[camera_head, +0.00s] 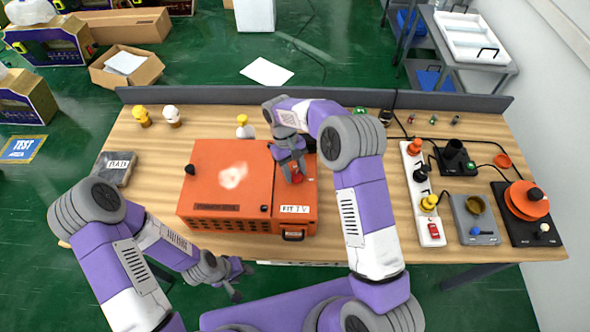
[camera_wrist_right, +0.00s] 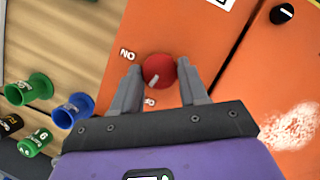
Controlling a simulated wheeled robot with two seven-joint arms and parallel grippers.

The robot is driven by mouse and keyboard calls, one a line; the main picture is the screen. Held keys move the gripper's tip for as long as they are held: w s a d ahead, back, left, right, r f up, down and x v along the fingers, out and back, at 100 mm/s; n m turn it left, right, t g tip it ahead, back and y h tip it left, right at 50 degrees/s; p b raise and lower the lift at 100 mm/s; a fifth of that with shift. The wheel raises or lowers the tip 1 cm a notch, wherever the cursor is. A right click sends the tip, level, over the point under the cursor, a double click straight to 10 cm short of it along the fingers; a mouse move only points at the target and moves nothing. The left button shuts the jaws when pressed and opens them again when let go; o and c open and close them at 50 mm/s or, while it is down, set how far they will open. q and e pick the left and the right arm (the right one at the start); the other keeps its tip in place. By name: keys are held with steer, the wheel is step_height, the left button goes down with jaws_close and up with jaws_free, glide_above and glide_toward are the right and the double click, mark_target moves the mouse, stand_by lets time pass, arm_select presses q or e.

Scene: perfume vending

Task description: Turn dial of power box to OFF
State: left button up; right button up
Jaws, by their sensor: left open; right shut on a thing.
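The orange power box (camera_head: 215,170) sits on the wooden table in the head view. Its red round dial (camera_head: 297,178) is on the top panel at the right. In the right wrist view the dial (camera_wrist_right: 158,69) carries a white mark running towards the lower left. An upside-down ON label (camera_wrist_right: 127,55) is beside it; a second label below is partly hidden. My right gripper (camera_wrist_right: 159,72) has a finger on each side of the dial and is shut on it. In the head view my right gripper (camera_head: 292,170) reaches down over the box. My left gripper (camera_head: 238,280) is open and empty in front of the table.
A white power strip (camera_head: 433,234) with coloured plugs lies right of the box, near small appliances. Small yellow and white figures stand at the back left. A dark box (camera_head: 114,168) is at the left. The table left of the orange box is mostly clear.

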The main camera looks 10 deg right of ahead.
steer(key=shift+a+n+t+h, duration=0.1)
steer(key=shift+n+t+h, duration=0.25)
steer(key=shift+n, duration=0.75)
steer(key=o, duration=1.1)
steer(key=shift+c, duration=0.2)
steer(key=v, duration=0.7)
steer(key=shift+r, duration=0.3)
steer(key=shift+w, duration=0.1)
